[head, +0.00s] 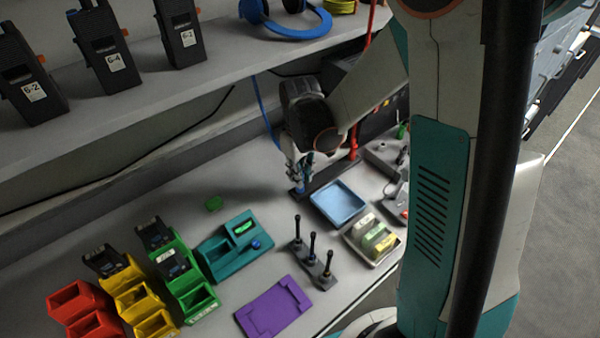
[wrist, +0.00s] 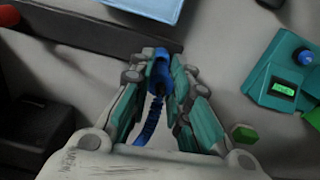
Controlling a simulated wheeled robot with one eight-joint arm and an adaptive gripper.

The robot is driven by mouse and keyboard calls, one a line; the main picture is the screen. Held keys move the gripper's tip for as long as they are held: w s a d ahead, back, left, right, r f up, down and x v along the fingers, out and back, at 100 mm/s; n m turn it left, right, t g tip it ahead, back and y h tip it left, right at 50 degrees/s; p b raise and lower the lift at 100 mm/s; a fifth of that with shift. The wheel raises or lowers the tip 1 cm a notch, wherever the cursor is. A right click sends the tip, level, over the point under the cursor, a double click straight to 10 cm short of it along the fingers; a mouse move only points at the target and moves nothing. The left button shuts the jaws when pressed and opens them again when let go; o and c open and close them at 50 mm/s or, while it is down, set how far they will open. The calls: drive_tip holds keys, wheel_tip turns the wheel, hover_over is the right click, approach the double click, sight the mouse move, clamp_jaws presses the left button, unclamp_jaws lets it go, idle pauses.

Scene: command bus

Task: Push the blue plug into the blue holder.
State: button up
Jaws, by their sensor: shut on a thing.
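My gripper (wrist: 162,82) is shut on the blue plug (wrist: 160,68), which sits between the teal-padded fingers. A blue cable (wrist: 150,124) trails from the plug back toward my palm. In the head view my gripper (head: 300,178) points down at the left end of a dark rail (head: 328,176). A small blue part (head: 298,191) shows at the fingertips there; I cannot tell whether it is the plug or the blue holder. In the wrist view the plug's tip is at the end of the dark rail (wrist: 95,30). The fingers hide how far it is seated.
A red plug (head: 353,143) stands at the rail's other end. A light blue tray (head: 340,203) lies in front of the rail. A teal device (head: 235,245), a dark stand with several posts (head: 313,265) and coloured bins (head: 140,300) stand nearer. The shelf (head: 190,85) overhangs the table behind.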

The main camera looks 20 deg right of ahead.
drive_tip(key=shift+f+b, duration=1.15)
idle(1.5)
drive_tip(key=shift+r, duration=0.1)
drive_tip(key=o, duration=0.9)
drive_tip(key=shift+o, duration=0.2)
